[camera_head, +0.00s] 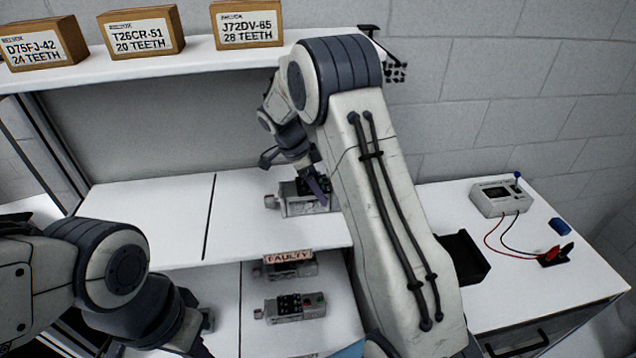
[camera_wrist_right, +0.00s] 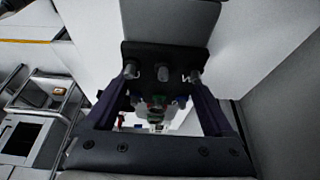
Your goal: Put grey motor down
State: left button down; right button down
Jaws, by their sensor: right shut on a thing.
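The grey motor (camera_head: 300,207), with a black part on top, is at the middle shelf (camera_head: 160,215), right of its dark dividing line. My right gripper (camera_head: 318,186) reaches down onto it and is shut on it. In the right wrist view the dark fingers (camera_wrist_right: 160,105) stand on both sides of the motor, whose dark plate (camera_wrist_right: 165,52) shows between them. My arm hides the motor's right end. Whether its base rests fully on the shelf is hard to tell. My left gripper (camera_head: 190,335) is low at the left, its fingertips mostly hidden.
Below, a motor (camera_head: 290,270) bears a "FAULTY" label, and another grey motor (camera_head: 297,307) lies in front of it. Several labelled boxes (camera_head: 143,32) stand on the top shelf. At right are a meter with leads (camera_head: 500,198) and a black tray (camera_head: 462,258). The middle shelf's left half is clear.

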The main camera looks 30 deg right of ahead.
grip_release()
jog(key=shift+f, duration=0.1)
jog(key=shift+r, duration=0.25)
jog(key=shift+a+r, duration=0.2)
jog(key=shift+r, duration=0.05)
jog(key=shift+w+a+r+b, duration=0.2)
jog(key=shift+a+r+b, duration=0.25)
jog(key=shift+a, duration=0.1)
jog(key=shift+w+a+r+b, duration=0.15)
jog(key=shift+a+r+b, duration=0.3)
jog(key=shift+a, duration=0.1)
jog(key=w+a+b, duration=0.1)
jog(key=a, duration=0.5)
jog(key=w+a+b, duration=0.1)
jog(key=a, duration=0.2)
jog(key=shift+w+a+b, duration=0.2)
jog(key=shift+w+b, duration=0.15)
jog(key=shift+a+r, duration=0.2)
jog(key=shift+a, duration=0.2)
